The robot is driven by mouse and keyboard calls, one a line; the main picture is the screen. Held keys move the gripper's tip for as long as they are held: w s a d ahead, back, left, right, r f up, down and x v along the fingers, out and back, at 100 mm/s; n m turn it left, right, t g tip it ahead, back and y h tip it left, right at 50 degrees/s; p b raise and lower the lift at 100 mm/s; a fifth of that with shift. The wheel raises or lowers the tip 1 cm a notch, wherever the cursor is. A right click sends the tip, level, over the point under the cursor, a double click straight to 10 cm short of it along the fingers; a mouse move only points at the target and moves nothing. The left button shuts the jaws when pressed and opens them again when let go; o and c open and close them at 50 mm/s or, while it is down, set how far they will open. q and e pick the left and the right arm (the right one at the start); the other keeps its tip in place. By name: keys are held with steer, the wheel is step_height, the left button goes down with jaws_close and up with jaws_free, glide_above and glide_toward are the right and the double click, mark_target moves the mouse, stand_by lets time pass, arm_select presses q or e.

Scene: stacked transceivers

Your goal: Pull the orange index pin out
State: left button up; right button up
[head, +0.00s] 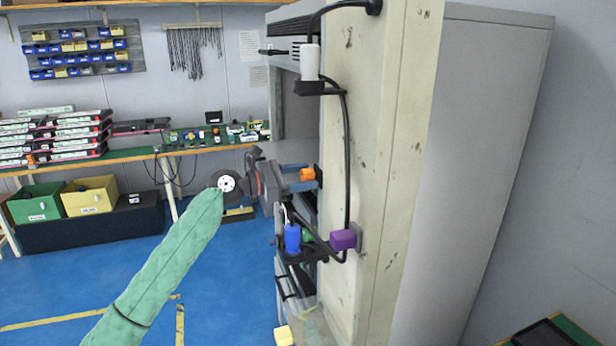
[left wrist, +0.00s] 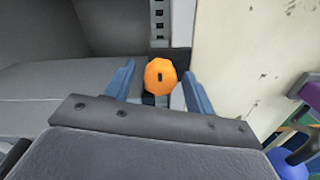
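The orange index pin (head: 307,174) shows as a faceted orange knob on the side of the pale cabinet (head: 365,130) in the head view. In the left wrist view the orange knob (left wrist: 160,76) is near the middle, with a small dark slot in its face. My left gripper (head: 303,178) is at the knob, and its blue fingers (left wrist: 160,88) stand on either side of it. A gap shows between the knob and the left finger; the right finger is close to it. Whether either finger touches it is not clear. My right gripper is in neither view.
A purple plug (head: 344,239), a blue-handled item (head: 292,238) and black cables are close below my left gripper. A white plug (head: 309,62) is above. A workbench (head: 150,152) with stacked units stands behind. The blue floor (head: 225,290) is open at lower left.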

arm_select(q)
steer(key=c, duration=0.7)
steer(key=shift+c, duration=1.2)
steer(key=shift+s+a, duration=0.15)
steer(key=shift+a, duration=0.35)
steer(key=shift+a+p, duration=0.15)
steer(key=shift+p, duration=0.15)
steer(key=o, duration=1.1)
steer(key=shift+a, duration=0.1)
steer(key=shift+s, duration=0.1)
